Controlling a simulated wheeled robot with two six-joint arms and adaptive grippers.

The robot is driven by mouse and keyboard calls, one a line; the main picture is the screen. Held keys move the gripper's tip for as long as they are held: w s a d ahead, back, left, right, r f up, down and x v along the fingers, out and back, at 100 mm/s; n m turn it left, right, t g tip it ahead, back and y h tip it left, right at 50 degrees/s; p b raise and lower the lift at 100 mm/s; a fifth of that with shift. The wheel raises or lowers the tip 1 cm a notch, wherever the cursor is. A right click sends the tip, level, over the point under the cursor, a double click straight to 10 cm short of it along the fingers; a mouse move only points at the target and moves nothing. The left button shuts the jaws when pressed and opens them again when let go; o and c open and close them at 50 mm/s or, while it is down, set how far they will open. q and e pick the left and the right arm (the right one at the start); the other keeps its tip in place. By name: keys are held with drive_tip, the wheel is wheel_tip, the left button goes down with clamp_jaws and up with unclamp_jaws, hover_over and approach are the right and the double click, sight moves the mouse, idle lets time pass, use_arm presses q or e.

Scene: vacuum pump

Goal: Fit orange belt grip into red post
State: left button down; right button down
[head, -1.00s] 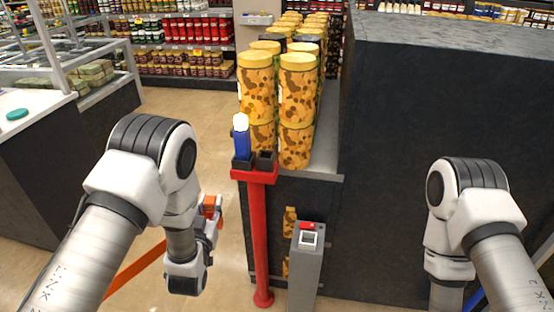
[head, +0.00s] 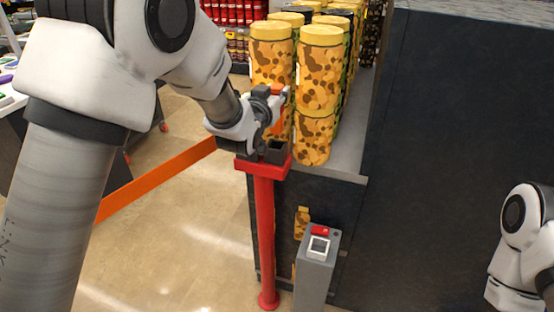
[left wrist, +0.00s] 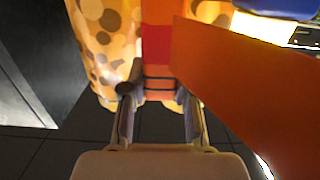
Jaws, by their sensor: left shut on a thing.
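The red post (head: 264,230) stands upright in the middle of the head view, with a red top plate and a dark open socket (head: 276,151) on it. My left gripper (head: 277,104) is shut on the orange belt grip (head: 278,124), just above the post top near that socket. The grip's lower end is close to the socket; I cannot tell whether they touch. In the left wrist view the grip (left wrist: 158,65) sits between my fingers (left wrist: 157,100). The orange belt (head: 160,180) runs from it down to the left. My right gripper is out of view.
Yellow-lidded patterned canisters (head: 318,85) stand on a shelf close behind the post. A blue piece (left wrist: 280,8) shows at the top right of the wrist view. A grey pedestal (head: 316,270) stands right of the post. Open floor lies to the left.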

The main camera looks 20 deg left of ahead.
sight(275, 133)
use_arm(q)
wheel_tip(275, 133, down, 9)
drive_tip(key=shift+r+p, duration=0.15)
drive_tip(key=shift+p, duration=0.3)
drive_tip(key=shift+a, duration=0.1)
drive_tip(key=shift+f, duration=0.25)
drive_tip(key=c, duration=0.9)
unclamp_jaws()
drive_tip(key=shift+o, duration=0.2)
